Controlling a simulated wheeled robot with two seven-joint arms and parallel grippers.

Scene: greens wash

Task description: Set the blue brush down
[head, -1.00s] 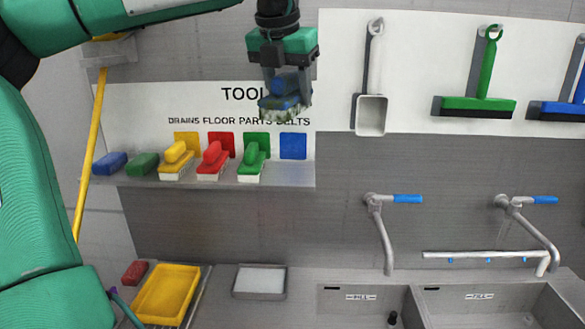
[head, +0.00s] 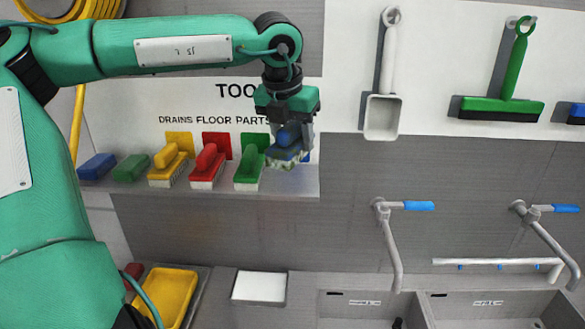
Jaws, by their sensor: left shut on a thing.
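My left gripper (head: 288,135) points down at the right end of the tool shelf (head: 302,180). It is shut on the blue brush (head: 286,153), whose pale bristles face down. The brush is in front of the blue square on the board and mostly hides it. It is right of the green brush (head: 249,164). I cannot tell whether the bristles touch the shelf. My right gripper is not in view.
On the shelf stand a red brush (head: 208,166), a yellow brush (head: 170,165), a green block (head: 131,168) and a blue block (head: 97,166). Below are a yellow tray (head: 172,293), a white-topped tray (head: 259,287) and sinks with taps (head: 388,240).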

